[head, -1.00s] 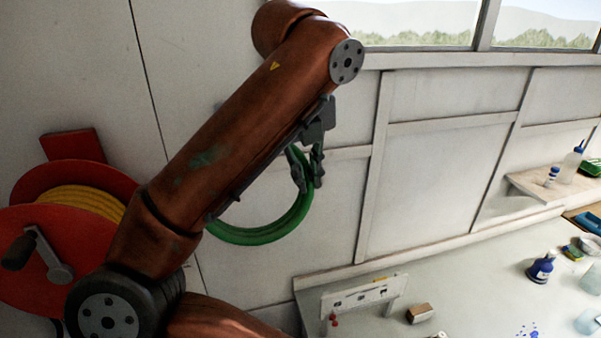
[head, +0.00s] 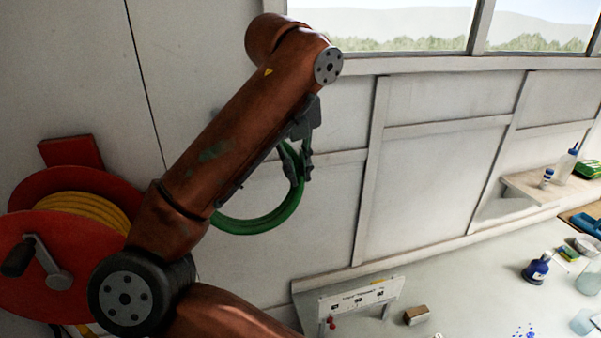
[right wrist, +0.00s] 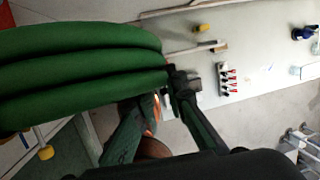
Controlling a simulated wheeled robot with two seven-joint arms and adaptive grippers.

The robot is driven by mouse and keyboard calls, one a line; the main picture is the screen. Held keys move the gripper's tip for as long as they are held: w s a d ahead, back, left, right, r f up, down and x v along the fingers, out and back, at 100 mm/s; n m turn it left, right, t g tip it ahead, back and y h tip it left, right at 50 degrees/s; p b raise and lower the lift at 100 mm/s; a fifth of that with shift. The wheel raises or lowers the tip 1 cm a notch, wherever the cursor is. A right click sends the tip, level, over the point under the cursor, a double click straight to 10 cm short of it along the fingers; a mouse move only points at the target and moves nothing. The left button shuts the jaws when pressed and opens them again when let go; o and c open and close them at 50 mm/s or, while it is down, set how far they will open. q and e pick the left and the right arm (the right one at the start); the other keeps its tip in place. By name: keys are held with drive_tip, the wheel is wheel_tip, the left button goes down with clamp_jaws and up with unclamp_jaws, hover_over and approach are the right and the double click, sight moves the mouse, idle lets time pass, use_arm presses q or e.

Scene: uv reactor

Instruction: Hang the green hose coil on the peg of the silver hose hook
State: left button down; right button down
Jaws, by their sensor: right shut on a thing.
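The green hose coil (head: 262,221) hangs below my right gripper (head: 298,168) in the head view, in front of the white wall. My right forearm covers the coil's upper left part. The right gripper is shut on the coil's right side. In the right wrist view the coil's thick green loops (right wrist: 80,70) fill the upper left, beside the gripper's dark fingers (right wrist: 160,105). The silver hose hook and its peg cannot be made out; my right arm covers part of the wall. My left gripper is not in view.
A red reel with yellow hose (head: 85,208) is at the left, close to my right arm. The wall right of the coil is clear.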

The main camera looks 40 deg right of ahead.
drive_tip(key=shift+w+d+p, duration=0.35)
drive_tip(key=shift+w+d, duration=0.15)
drive_tip(key=shift+w, duration=0.45)
drive_tip(key=shift+w+d+p, duration=0.35)
drive_tip(key=shift+w+d, duration=0.15)
drive_tip(key=shift+w, duration=0.4)
drive_tip(key=shift+w+d+p, duration=0.35)
drive_tip(key=shift+w+d, duration=0.15)
drive_tip(key=shift+w, duration=0.45)
drive_tip(key=w+d+f, duration=0.2)
drive_tip(key=w+d, duration=0.1)
drive_tip(key=w, duration=0.2)
drive_tip(key=shift+w+f+p, duration=0.2)
drive_tip(key=shift+f+p, duration=0.15)
drive_tip(key=shift+p, duration=0.1)
drive_tip(key=shift+f, duration=0.1)
drive_tip(key=c, duration=1.9)
unclamp_jaws()
drive_tip(key=shift+d, duration=0.15)
drive_tip(key=shift+c, duration=0.2)
drive_tip(key=shift+o, duration=0.3)
drive_tip(key=shift+a, duration=0.2)
